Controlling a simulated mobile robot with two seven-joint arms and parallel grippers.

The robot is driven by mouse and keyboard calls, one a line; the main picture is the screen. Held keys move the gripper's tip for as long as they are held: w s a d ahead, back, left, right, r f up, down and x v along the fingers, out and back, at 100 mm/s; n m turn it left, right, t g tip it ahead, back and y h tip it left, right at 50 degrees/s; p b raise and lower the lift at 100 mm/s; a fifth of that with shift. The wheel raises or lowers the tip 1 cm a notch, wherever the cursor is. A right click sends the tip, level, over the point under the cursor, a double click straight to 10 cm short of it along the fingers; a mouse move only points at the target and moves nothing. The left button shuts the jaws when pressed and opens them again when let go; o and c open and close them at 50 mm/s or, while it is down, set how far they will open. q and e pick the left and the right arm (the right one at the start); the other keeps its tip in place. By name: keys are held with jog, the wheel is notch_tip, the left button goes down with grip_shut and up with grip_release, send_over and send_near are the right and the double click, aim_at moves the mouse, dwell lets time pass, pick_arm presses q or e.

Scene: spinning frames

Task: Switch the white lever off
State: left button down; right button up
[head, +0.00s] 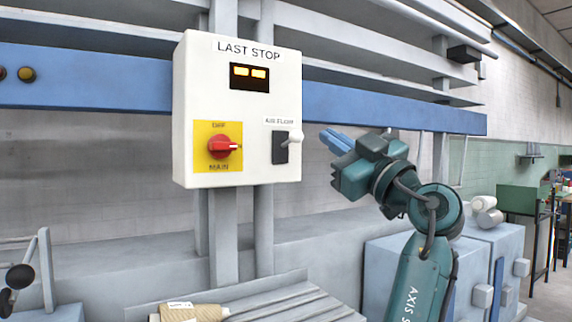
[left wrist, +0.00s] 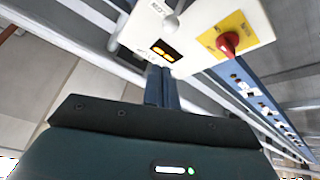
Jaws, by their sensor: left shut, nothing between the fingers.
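The white lever (head: 295,136) sticks out of a black switch plate (head: 280,149) under an "AIR FLOOR"-like label, at the lower right of a white control box (head: 203,85) marked "LAST STOP". Its round white knob sits at the plate's upper part and points outward to the right. In the left wrist view the knob (left wrist: 170,24) shows above the fingertips. My left gripper (head: 326,139) is shut and empty, its blue fingers just right of the lever with a small gap. The fingers (left wrist: 163,72) also show together in the left wrist view. My right gripper is not seen.
A red rotary switch (head: 221,147) on a yellow plate sits left of the lever. A display (head: 250,77) above is lit with two amber blocks. A blue beam (head: 100,80) runs behind the box. Grey-blue cabinets (head: 385,262) stand at the lower right.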

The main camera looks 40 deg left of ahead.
pick_arm(q)
jog(key=shift+s+r+n+g+y, duration=0.3)
jog(key=shift+s+r+n+g, duration=0.25)
jog(key=shift+s+n+g, duration=0.2)
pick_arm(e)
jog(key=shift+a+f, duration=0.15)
pick_arm(q)
jog(key=shift+d, duration=0.1)
notch_tip(320, 180, up, 5)
jog(key=p, duration=0.3)
send_over(297, 136)
jog(key=s+d, duration=0.1)
jog(key=s, duration=0.2)
jog(key=w+f, duration=0.1)
jog(key=f, duration=0.1)
jog(key=w+f, duration=0.1)
jog(key=shift+d+f, duration=0.15)
jog(key=shift+f, duration=0.2)
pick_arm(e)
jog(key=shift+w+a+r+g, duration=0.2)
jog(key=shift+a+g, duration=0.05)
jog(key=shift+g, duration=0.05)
